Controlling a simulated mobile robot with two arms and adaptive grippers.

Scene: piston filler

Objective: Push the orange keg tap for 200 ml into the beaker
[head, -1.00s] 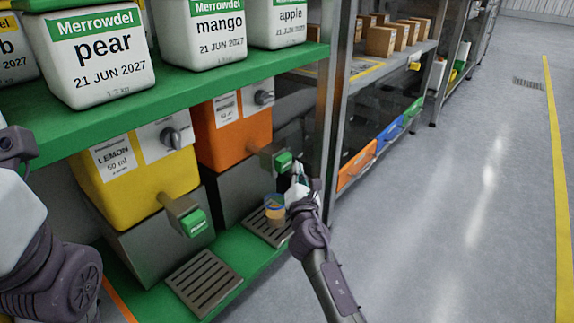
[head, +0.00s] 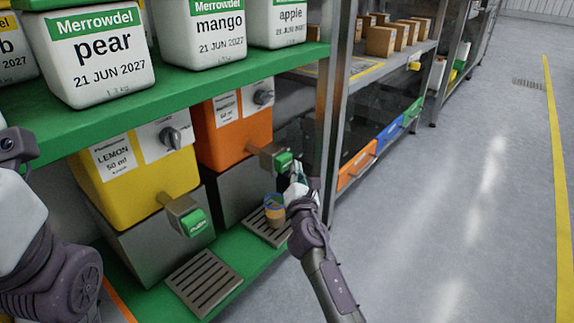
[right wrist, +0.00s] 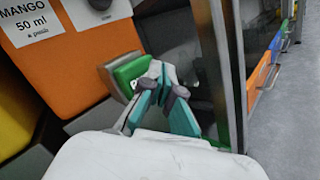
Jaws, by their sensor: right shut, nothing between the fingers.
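The orange keg (head: 232,135) stands on the lower shelf, with a label reading MANGO 50 ml in the right wrist view (right wrist: 70,55). Its tap has a green push face (head: 284,161), also seen in the right wrist view (right wrist: 131,74). The beaker (head: 274,211), with a blue rim and orange colour in its lower part, stands on the drip grate below that tap. My right gripper (right wrist: 160,84) is shut and empty, its fingertips at the green push face; I cannot tell whether they press it. My left gripper is out of view; only its arm shows.
A yellow lemon keg (head: 140,178) with its own green tap (head: 194,222) stands to the left. A metal shelf post (head: 330,120) rises just right of my right gripper. White tubs stand on the green shelf (head: 180,85) above. The floor at right is clear.

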